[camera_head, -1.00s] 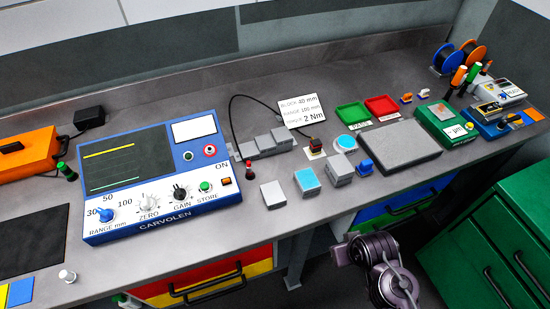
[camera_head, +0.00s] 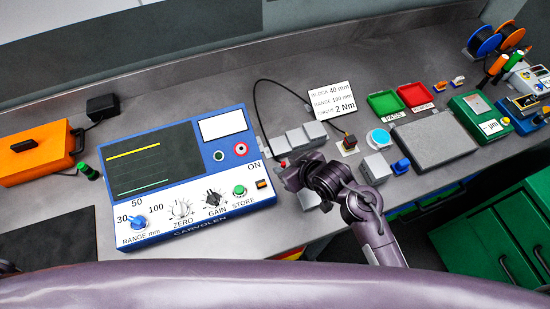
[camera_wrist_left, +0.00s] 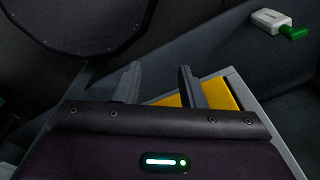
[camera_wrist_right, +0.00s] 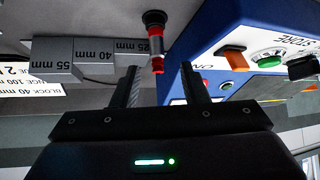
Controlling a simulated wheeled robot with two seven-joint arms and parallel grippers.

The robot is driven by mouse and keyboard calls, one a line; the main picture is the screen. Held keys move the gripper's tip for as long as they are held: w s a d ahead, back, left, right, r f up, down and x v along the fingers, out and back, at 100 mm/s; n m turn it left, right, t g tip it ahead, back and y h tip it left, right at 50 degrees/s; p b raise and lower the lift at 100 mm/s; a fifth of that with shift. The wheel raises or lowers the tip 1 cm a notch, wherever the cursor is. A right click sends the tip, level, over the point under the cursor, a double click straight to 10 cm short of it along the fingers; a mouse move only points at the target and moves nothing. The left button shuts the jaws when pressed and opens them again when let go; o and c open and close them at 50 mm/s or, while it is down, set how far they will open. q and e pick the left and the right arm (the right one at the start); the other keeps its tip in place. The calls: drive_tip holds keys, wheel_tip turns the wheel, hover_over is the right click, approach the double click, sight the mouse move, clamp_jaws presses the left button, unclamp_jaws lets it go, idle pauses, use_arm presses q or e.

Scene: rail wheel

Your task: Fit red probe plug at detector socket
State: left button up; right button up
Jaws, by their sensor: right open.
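The red probe plug (camera_wrist_right: 156,63), a red pin with a black end, shows in the right wrist view between the fingertips of my right gripper (camera_wrist_right: 160,76), with a gap on both sides. In the head view only its red part (camera_head: 283,164) shows beside my right gripper (camera_head: 287,180), which is open at the detector's right front. The blue detector (camera_head: 190,218) shows its round red-ringed socket (camera_head: 240,149) at the upper right of its face, uncovered. In the left wrist view my left gripper (camera_wrist_left: 158,76) is open and empty. It is outside the head view.
Grey step blocks (camera_head: 300,138) stand behind my right gripper. A black cable loops to a probe on a small block (camera_head: 350,143). Grey blocks (camera_head: 376,168) and a grey slab (camera_head: 436,138) stand to the right.

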sight(284, 167)
drive_tip(key=shift+f, duration=0.4)
drive_tip(key=x, duration=0.5)
drive_tip(key=shift+d+f, duration=0.15)
drive_tip(key=shift+f, duration=0.15)
drive_tip(key=shift+d, duration=0.1)
clamp_jaws()
